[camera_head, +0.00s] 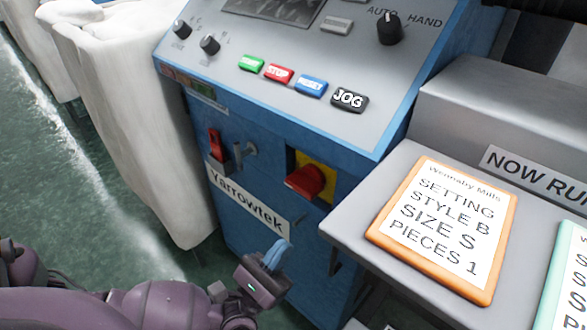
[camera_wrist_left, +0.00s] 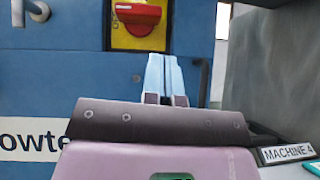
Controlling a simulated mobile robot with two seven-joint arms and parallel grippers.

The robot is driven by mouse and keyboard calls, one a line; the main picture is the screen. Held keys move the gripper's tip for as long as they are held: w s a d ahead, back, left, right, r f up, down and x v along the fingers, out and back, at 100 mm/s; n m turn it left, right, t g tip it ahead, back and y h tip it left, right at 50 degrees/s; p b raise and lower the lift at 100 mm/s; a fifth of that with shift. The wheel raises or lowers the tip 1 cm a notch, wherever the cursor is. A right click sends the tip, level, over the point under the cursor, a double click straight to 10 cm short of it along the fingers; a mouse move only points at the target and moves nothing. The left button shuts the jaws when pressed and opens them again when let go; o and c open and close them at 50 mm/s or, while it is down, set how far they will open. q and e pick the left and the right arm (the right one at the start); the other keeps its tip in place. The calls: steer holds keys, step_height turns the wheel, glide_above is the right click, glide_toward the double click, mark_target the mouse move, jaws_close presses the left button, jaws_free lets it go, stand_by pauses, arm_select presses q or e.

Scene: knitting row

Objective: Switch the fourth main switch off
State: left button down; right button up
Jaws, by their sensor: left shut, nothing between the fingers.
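The main switch (camera_head: 307,181) is a red rotary knob on a yellow plate, on the blue front of the knitting machine. Its handle looks roughly horizontal. In the left wrist view the red knob (camera_wrist_left: 138,17) is at the top, above and left of my fingertips. A label reading "MACHINE 4" (camera_wrist_left: 288,153) shows at the right of that view. My left gripper (camera_head: 276,253) has pale blue fingers, shut and empty, below and left of the switch and apart from it. It also shows in the left wrist view (camera_wrist_left: 165,75). My right gripper is in neither view.
A grey shelf (camera_head: 352,208) juts out right of the switch, carrying an orange-framed setting card (camera_head: 440,225). A red lever (camera_head: 217,146) and a small metal handle sit left of the switch. A sloped control panel with coloured buttons overhangs above. White fabric hangs at left.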

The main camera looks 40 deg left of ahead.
arm_select(q)
steer(key=shift+v, duration=1.25)
steer(key=shift+r, duration=0.1)
